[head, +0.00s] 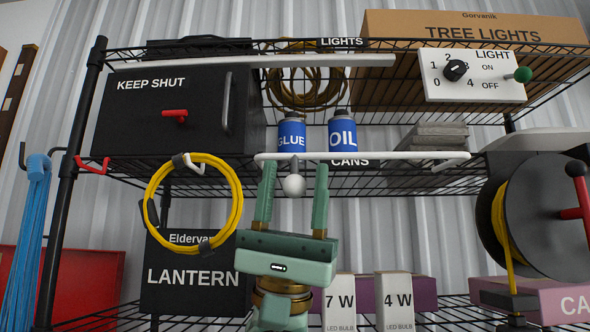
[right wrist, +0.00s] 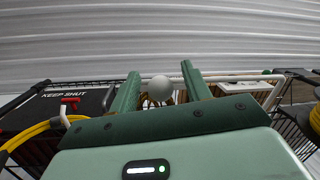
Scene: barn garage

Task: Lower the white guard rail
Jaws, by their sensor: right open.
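The white guard rail (head: 400,155) runs across the front of the middle shelf, before the blue GLUE can (head: 291,133) and OIL can (head: 342,134). A white ball knob (head: 294,185) hangs from it on a short stem. My right gripper (head: 294,172) is open, its green fingers pointing up on either side of the knob in the picture. In the right wrist view the knob (right wrist: 160,88) shows between the open fingers, with gaps at both sides, and the rail (right wrist: 235,76) lies beyond. My left gripper is out of view.
A yellow cable loop (head: 153,225) hangs left of the gripper. A black KEEP SHUT cabinet (head: 165,135) with a red handle stands at left. A switch panel (head: 472,75) is upper right. A cable reel (head: 540,215) is at right. Bulb boxes (head: 394,300) stand below.

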